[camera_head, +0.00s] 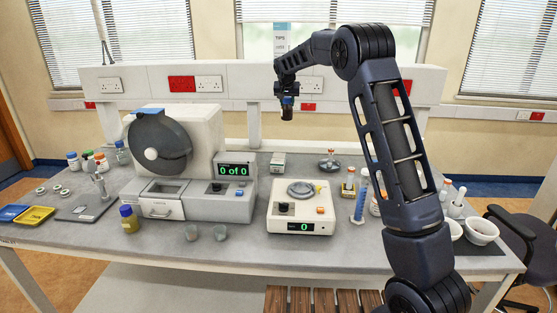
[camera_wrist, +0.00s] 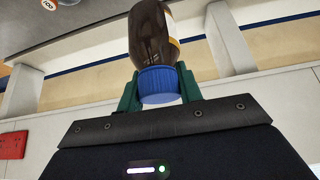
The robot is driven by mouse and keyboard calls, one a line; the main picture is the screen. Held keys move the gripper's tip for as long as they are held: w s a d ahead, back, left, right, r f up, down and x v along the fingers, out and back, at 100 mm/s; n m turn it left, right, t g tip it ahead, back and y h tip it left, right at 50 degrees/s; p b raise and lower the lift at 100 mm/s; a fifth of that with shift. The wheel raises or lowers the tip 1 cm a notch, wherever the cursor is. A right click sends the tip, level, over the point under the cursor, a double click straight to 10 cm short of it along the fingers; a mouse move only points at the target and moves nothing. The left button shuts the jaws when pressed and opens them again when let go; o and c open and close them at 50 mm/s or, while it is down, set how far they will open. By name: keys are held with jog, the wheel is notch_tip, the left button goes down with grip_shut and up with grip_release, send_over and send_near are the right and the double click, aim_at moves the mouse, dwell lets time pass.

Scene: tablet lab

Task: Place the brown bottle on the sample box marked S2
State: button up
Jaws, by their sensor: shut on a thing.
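My gripper (camera_head: 287,98) is raised high above the back of the bench, its fingers shut on the brown bottle. In the wrist view, the green fingers of my gripper (camera_wrist: 160,88) stand on both sides of the blue cap. The brown bottle (camera_wrist: 150,38) extends away from the fingers, with part of a pale and yellow label at its right side. In the head view the bottle (camera_head: 287,113) hangs below the gripper, clear of the bench. A small pale box (camera_head: 278,162) stands on the bench below; its marking is too small to read, so I cannot tell whether it is S2.
A white device with a round dial (camera_head: 302,208) sits at front centre, a larger machine (camera_head: 187,165) to its left. Another blue-capped bottle (camera_head: 129,220) stands at left. A shelf rail (camera_head: 230,86) runs behind.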

jog(key=s+a, duration=0.2)
jog(key=a, duration=0.2)
jog(key=f, duration=1.9)
jog(key=shift+w+f, duration=0.25)
jog(key=shift+f, duration=0.05)
jog(key=o, duration=1.1)
jog(key=shift+f, duration=0.15)
jog(key=v, duration=1.2)
jog(key=shift+d+r, duration=0.2)
jog(key=shift+d, duration=0.1)
